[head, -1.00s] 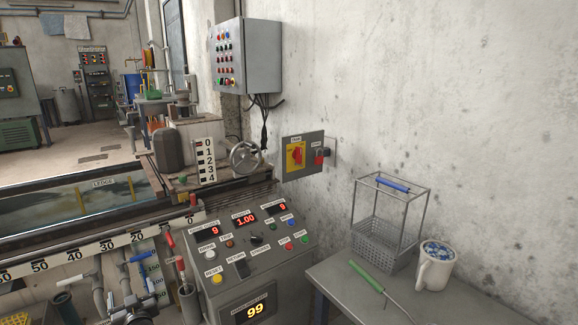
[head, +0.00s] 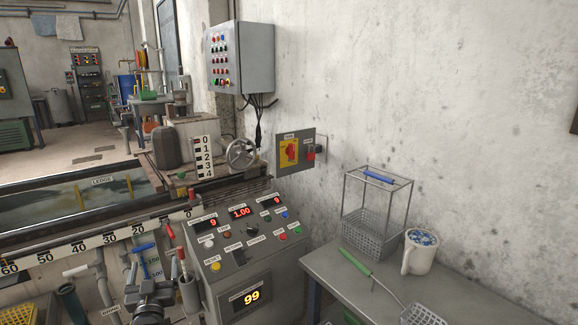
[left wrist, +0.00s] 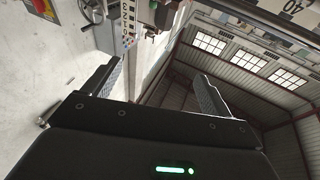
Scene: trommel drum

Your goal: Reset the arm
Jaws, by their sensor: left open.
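My left gripper (head: 150,294) shows at the bottom of the head view as dark grey parts, in front of the pipes and left of the control console. In the left wrist view its two fingers (left wrist: 155,75) stand wide apart with nothing between them. The left wrist view is rolled sideways and shows wall, machine parts and roof windows beyond the fingers. My right gripper is not in view.
The control console (head: 240,262) stands close right of the gripper. A long trough with a number scale (head: 105,240) runs left. A grey bench (head: 350,286) at right holds a wire basket (head: 377,232), a mug (head: 420,252) and a green-handled tool (head: 356,263).

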